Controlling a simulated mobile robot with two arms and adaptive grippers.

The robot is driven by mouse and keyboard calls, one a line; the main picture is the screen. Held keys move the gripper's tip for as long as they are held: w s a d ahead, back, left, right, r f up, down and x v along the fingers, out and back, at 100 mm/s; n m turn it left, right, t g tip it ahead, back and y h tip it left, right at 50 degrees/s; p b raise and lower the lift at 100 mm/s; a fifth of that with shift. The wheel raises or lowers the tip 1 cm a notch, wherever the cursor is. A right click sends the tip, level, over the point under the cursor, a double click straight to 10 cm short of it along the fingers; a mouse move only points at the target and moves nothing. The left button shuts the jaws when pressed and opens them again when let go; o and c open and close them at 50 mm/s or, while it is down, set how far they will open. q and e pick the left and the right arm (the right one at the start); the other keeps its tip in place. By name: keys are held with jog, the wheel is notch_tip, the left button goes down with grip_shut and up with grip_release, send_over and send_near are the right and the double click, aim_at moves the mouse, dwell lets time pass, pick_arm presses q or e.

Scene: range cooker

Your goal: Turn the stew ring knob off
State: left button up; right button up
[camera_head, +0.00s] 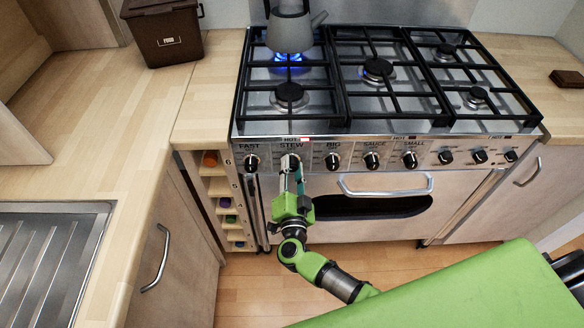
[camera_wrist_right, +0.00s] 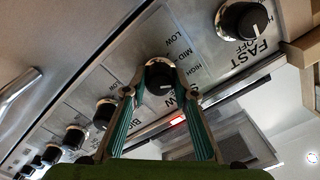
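The stew ring knob (camera_head: 290,162) is on the cooker's front panel, second from the left, under the label STEW. In the right wrist view the black stew knob (camera_wrist_right: 160,76) sits between my right fingertips, its pale mark near its lower edge. My right gripper (camera_head: 290,172) comes up from below; in the wrist view its fingers (camera_wrist_right: 160,84) lean in on both sides of the knob and appear to touch it. Blue flame (camera_head: 288,57) burns at the rear left ring under a grey kettle (camera_head: 291,32). My left gripper is not in view.
The fast knob (camera_head: 251,162) is close on the left and the big knob (camera_head: 333,161) on the right, with several more beyond. The oven door handle (camera_head: 384,190) sticks out below right. A red light (camera_head: 305,139) glows above the panel.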

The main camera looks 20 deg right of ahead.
jog(key=shift+m, duration=0.3)
jog(key=shift+f+m+b, duration=0.15)
jog(key=shift+m+b, duration=0.3)
jog(key=shift+m, duration=0.35)
jog(key=m+b, duration=0.1)
jog(key=m, duration=0.3)
jog(key=shift+b, duration=0.4)
jog(key=m+b, duration=0.2)
jog(key=m, duration=0.3)
jog(key=shift+m, duration=0.3)
jog(key=o, duration=1.1)
jog(key=shift+s, duration=0.15)
